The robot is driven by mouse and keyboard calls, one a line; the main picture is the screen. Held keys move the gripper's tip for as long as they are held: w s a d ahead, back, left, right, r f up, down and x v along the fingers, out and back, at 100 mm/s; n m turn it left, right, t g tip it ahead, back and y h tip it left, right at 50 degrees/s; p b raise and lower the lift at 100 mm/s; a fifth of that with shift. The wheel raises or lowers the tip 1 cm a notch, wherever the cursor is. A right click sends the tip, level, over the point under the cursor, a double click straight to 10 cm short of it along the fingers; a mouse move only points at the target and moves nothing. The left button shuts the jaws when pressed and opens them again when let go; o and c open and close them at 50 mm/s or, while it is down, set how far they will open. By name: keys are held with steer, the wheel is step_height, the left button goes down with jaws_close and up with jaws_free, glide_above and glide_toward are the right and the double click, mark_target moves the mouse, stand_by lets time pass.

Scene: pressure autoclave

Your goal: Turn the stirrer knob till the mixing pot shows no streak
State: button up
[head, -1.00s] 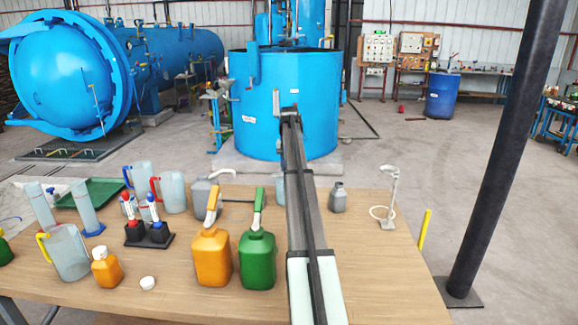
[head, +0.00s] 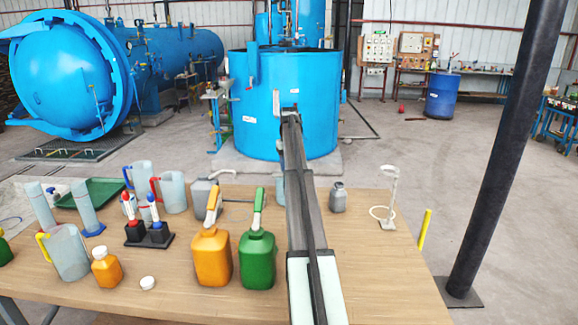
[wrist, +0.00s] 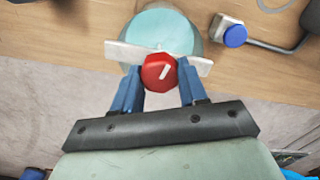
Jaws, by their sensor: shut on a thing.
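In the wrist view a red knob (wrist: 158,74) with a white pointer mark sits on a white bar (wrist: 125,53) across the top of the mixing pot (wrist: 160,27). The pot's contents look an even pale teal; I see no streak in the part that shows, but the bar and knob cover some of it. My gripper (wrist: 159,86) has its blue fingers on both sides of the knob and is shut on it. The white pointer slants up to the right. In the head view a sliver of the pot (head: 280,190) shows left of my arm, which hides my gripper.
A grey bottle (head: 338,198) and a white stand (head: 390,195) are right of my arm. Green (head: 257,260) and orange (head: 212,257) jugs stand close on the left. A grey can (head: 200,192) with a long spout is behind them. The front right of the table is clear.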

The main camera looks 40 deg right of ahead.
steer(key=o, duration=1.1)
steer(key=shift+c, duration=0.2)
step_height(320, 180, up, 14)
